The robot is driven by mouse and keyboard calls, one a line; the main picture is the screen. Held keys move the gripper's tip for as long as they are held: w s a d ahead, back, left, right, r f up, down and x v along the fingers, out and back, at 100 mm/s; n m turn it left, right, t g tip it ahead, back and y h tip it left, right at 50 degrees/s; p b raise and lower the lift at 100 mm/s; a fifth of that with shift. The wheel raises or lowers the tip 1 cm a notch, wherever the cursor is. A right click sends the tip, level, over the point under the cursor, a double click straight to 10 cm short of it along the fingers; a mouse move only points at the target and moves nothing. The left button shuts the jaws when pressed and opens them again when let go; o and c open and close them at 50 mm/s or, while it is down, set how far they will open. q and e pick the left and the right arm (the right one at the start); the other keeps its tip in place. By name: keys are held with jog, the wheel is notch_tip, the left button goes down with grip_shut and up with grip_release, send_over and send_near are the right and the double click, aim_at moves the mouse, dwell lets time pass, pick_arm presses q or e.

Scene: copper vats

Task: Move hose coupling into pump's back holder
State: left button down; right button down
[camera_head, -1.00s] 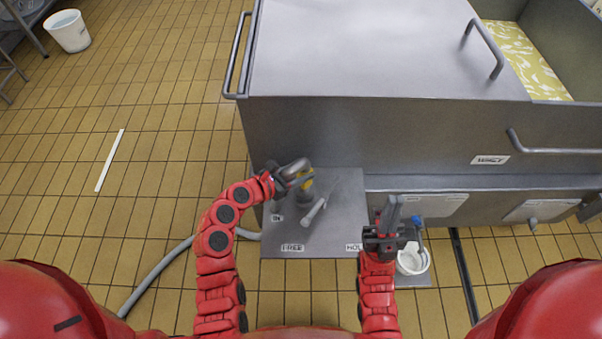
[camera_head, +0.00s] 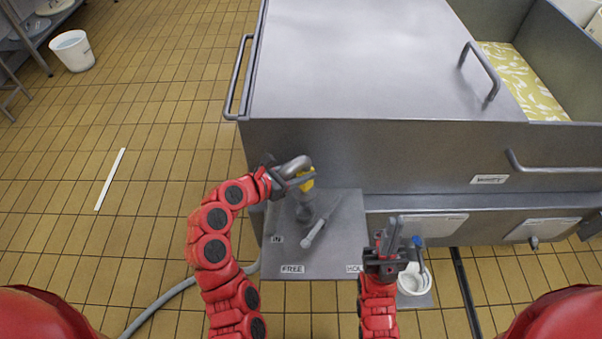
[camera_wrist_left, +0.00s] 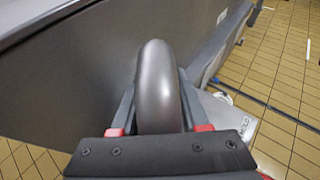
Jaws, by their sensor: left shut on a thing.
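The hose coupling is a grey curved elbow (camera_head: 294,165) with a yellow band (camera_head: 307,182) at its lower end. My left gripper (camera_head: 290,178) is shut on it. The left wrist view shows the grey elbow (camera_wrist_left: 157,85) between the two fingers. In the head view it is above the back of the metal pump plate (camera_head: 345,250), over a dark grey upright fitting (camera_head: 306,206). I cannot tell whether they touch. The plate has IN, FREE and partly covered HOLD labels. My right gripper (camera_head: 388,245) is near the plate's right edge; its jaws are unclear. The back holder cannot be made out.
A grey lever (camera_head: 318,230) slants across the plate. A large steel vat (camera_head: 390,70) stands right behind it. A white bucket (camera_head: 412,280) is right of my right gripper. A grey hose (camera_head: 185,288) lies on the tiled floor at left, which is mostly clear.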

aim_at(300, 157)
pick_arm(q)
jog(key=shift+r, duration=0.1)
jog(key=shift+r+p, duration=3.25)
jog(key=shift+p, duration=0.7)
jog(key=shift+w, duration=0.15)
